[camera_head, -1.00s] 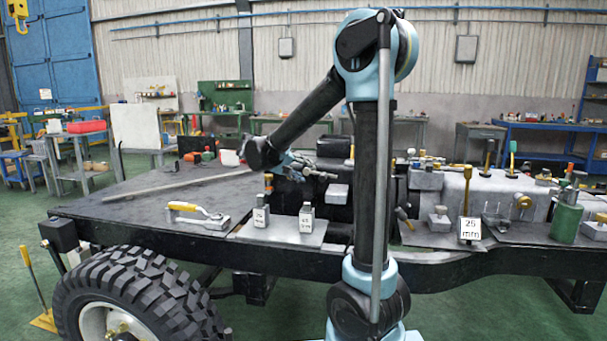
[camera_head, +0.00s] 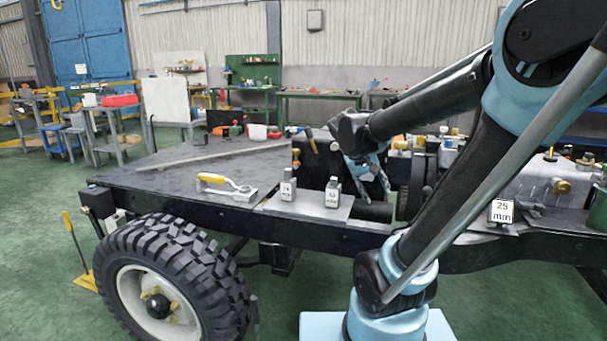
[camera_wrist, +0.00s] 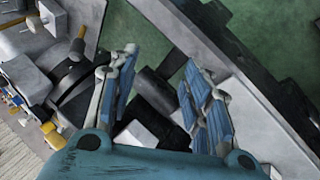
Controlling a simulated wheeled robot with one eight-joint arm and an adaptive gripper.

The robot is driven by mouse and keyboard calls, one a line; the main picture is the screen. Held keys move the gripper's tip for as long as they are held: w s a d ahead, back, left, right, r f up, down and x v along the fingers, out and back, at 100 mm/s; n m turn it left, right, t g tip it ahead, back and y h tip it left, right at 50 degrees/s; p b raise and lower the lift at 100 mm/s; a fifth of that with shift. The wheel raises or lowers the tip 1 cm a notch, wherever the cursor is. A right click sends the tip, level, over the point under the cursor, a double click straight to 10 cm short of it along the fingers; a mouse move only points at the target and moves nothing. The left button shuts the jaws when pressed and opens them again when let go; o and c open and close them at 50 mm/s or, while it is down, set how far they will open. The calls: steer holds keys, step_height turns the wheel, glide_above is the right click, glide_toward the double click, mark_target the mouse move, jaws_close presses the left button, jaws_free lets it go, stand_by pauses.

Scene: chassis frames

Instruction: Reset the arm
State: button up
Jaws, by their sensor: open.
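My gripper (camera_wrist: 152,95) is open in the wrist view, with its two blue-padded fingers apart and nothing seen held between them. A dark cylindrical part and a pale block lie below and beyond the fingers. In the head view my gripper (camera_head: 372,172) hangs above the chassis, right of the two small grey blocks, partly hidden by my own arm. My arm crosses the right side of the head view, with its elbow high at the right edge.
The chassis deck (camera_head: 130,185) carries a yellow-handled clamp (camera_head: 226,185), two labelled grey blocks (camera_head: 288,190) and (camera_head: 332,192), and a "25 mm" sign (camera_head: 502,211). A large tyre (camera_head: 170,285) stands in front. Green floor lies open at the left.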

steer(key=s+a+f+y, duration=0.1)
steer(key=s+f+y, duration=0.1)
steer(key=s+f, duration=0.3)
steer(key=s+a+f+y, duration=0.2)
steer(key=s+f, duration=0.4)
steer(key=s, duration=0.5)
steer(key=shift+m+g+y, duration=0.3)
steer(key=shift+g+y, duration=0.1)
steer(key=shift+y, duration=0.3)
steer(key=shift+a+f, duration=0.1)
steer(key=shift+f, duration=0.05)
steer(key=shift+w+f, duration=0.15)
steer(key=shift+w, duration=0.25)
